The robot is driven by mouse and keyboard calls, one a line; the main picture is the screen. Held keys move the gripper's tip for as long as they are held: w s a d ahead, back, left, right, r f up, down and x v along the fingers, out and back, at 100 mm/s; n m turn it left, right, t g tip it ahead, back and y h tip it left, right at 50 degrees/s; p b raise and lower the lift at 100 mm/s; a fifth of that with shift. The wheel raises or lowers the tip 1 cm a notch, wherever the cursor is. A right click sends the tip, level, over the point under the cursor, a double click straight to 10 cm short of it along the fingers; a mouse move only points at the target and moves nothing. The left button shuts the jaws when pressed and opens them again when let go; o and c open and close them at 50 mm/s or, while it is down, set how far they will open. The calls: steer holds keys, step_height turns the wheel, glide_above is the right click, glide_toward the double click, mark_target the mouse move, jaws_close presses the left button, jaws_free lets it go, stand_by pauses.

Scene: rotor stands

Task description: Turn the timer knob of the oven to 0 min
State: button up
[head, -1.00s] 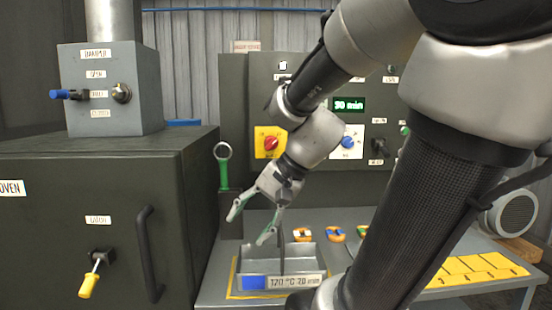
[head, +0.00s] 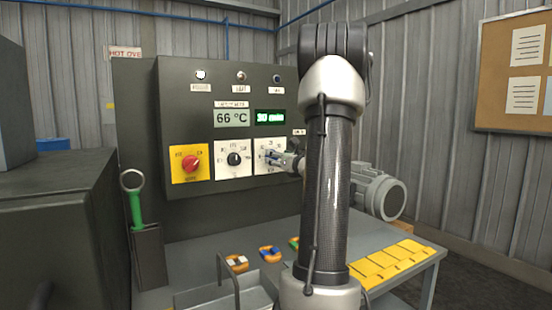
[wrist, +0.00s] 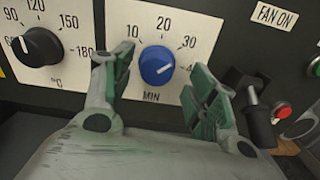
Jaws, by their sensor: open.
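The blue timer knob (wrist: 157,65) sits on a white dial marked MIN in the wrist view. Its pale pointer line lies toward the right side of the dial. The marks 10, 20 and 30 show; a mark at the right is partly covered by a finger, and the dial's lower left is hidden. My gripper (wrist: 162,90) is open, with one green-padded finger on each side of the knob and gaps to it. In the head view my gripper (head: 283,160) is in front of the timer dial (head: 262,148). The green timer display (head: 270,117) appears to read 30 min.
The temperature knob (wrist: 38,47) is left of the timer, and the display (head: 233,118) reads 66 °C. A red switch (head: 191,163) is farther left. A dark lever (wrist: 257,115) stands close to the right finger, under the FAN ON label (wrist: 275,16).

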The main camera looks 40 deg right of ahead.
steer(key=shift+x, duration=1.15)
steer(key=shift+a, duration=0.2)
steer(key=c, duration=1)
steer(key=shift+c, duration=0.2)
steer(key=shift+n, duration=0.4)
steer(key=shift+a+f+n, duration=0.1)
steer(key=shift+n, duration=6.45)
steer(key=shift+f+n, duration=0.15)
steer(key=shift+n, duration=6.4)
